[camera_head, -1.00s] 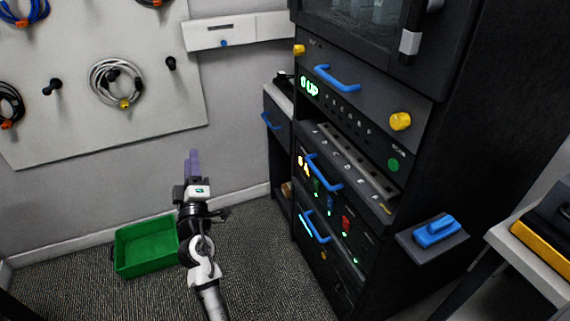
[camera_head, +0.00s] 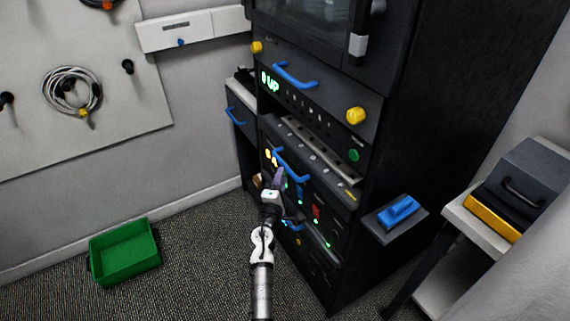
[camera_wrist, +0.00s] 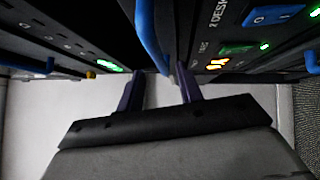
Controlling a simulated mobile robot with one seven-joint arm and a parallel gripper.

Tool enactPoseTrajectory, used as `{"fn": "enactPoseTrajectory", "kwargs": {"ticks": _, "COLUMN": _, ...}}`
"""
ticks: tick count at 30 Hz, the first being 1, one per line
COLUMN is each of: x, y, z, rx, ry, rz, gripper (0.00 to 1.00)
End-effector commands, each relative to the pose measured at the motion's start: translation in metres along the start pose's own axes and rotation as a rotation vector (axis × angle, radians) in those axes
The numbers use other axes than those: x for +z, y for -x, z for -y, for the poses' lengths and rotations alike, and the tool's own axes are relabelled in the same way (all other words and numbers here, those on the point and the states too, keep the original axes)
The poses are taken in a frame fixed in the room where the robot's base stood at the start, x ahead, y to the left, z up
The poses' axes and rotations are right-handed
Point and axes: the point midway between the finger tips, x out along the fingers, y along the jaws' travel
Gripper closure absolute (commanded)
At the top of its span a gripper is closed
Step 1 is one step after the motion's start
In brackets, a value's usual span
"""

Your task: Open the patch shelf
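The black rack (camera_head: 388,110) has several blue bar handles on its front. I take the patch shelf to be the unit with the slotted strip (camera_head: 318,148); its label is not readable. A blue handle (camera_head: 291,165) sits just below that strip, and the unit looks closed. My gripper (camera_head: 279,174) is at the rack front, close to this handle. In the wrist view my gripper (camera_wrist: 162,76) has its two purple fingers apart. A blue handle (camera_wrist: 149,38) shows ahead, in line with the gap; I cannot tell whether it is between the fingers.
Another blue handle (camera_head: 294,75) is above, and a lower one (camera_head: 292,222) is partly behind my arm. A small side shelf (camera_head: 378,229) with a blue part juts from the rack. A green bin (camera_head: 124,252) stands on open floor at left. A side table (camera_head: 477,222) is at right.

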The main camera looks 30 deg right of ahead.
Motion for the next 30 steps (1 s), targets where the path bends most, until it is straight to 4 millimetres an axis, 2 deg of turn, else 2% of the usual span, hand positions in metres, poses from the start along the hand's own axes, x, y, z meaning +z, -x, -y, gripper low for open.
{"fn": "enactPoseTrajectory", "kwargs": {"ticks": 3, "x": 0.001, "y": -0.023, "z": -0.001, "rx": 0.001, "ry": -0.001, "rz": 0.002, "gripper": 0.64}}
{"fn": "enactPoseTrajectory", "kwargs": {"ticks": 9, "x": 0.001, "y": -0.049, "z": 0.0, "rx": 0.001, "ry": 0.0, "rz": 0.002, "gripper": 0.64}}
{"fn": "enactPoseTrajectory", "kwargs": {"ticks": 15, "x": 0.0, "y": -0.059, "z": 0.0, "rx": 0.001, "ry": -0.001, "rz": 0.0, "gripper": 0.64}}
{"fn": "enactPoseTrajectory", "kwargs": {"ticks": 23, "x": 0.0, "y": -0.06, "z": 0.0, "rx": 0.0, "ry": -0.001, "rz": 0.0, "gripper": 0.64}}
{"fn": "enactPoseTrajectory", "kwargs": {"ticks": 30, "x": 0.0, "y": -0.059, "z": 0.0, "rx": 0.0, "ry": -0.001, "rz": 0.0, "gripper": 0.93}}
